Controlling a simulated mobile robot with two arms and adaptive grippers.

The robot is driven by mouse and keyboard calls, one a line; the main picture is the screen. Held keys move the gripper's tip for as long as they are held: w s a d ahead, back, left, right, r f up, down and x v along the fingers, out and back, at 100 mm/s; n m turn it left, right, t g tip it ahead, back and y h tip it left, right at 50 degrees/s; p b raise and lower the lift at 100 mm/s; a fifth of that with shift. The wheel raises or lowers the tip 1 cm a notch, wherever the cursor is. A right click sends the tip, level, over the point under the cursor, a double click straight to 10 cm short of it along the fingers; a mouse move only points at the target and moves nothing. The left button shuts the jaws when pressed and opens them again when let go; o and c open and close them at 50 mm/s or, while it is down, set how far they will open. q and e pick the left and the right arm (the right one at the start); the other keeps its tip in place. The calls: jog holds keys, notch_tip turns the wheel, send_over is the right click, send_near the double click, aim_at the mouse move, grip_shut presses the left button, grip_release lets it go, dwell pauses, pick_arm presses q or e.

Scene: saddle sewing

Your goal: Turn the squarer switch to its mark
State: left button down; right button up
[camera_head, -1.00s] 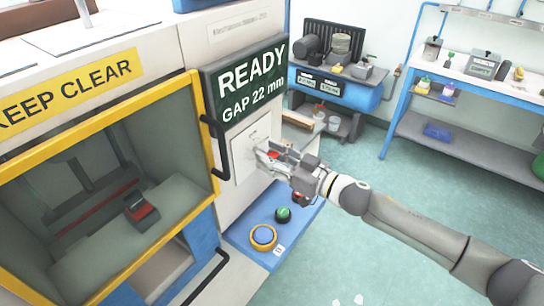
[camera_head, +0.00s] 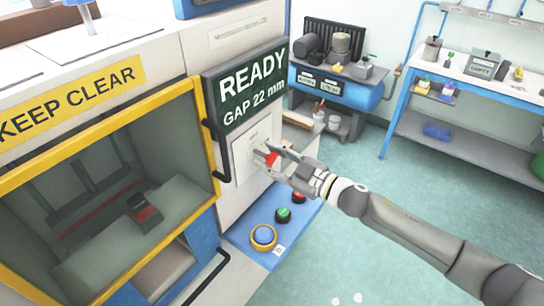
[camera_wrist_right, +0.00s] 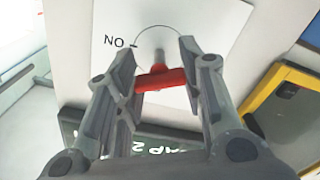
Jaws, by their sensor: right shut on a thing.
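The switch has a red bar handle (camera_head: 271,159) on a pale plate (camera_head: 243,163) below the READY sign. In the right wrist view the handle (camera_wrist_right: 161,79) lies nearly crosswise between the fingers. An arc is drawn on the plate (camera_wrist_right: 205,20), with a short tick and lettering that appears as "NO" at its left end, seen turned round. My right gripper (camera_head: 272,154) is shut on the handle; it also shows in the right wrist view (camera_wrist_right: 158,70), one finger at each end of the bar. My left gripper is not in view.
A dark READY sign (camera_head: 249,86) reads GAP 22 mm above the plate. A black door handle (camera_head: 216,150) and yellow-framed press opening (camera_head: 205,130) are left of it. A blue ledge with buttons (camera_head: 264,237) lies below. Open floor is to the right.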

jog(key=n, duration=0.3)
jog(key=shift+n, duration=0.4)
jog(key=n, duration=0.3)
jog(key=shift+n, duration=0.3)
jog(key=n, duration=0.4)
jog(key=shift+f+n, duration=0.1)
jog(key=shift+n, duration=0.3)
jog(key=shift+b, duration=0.3)
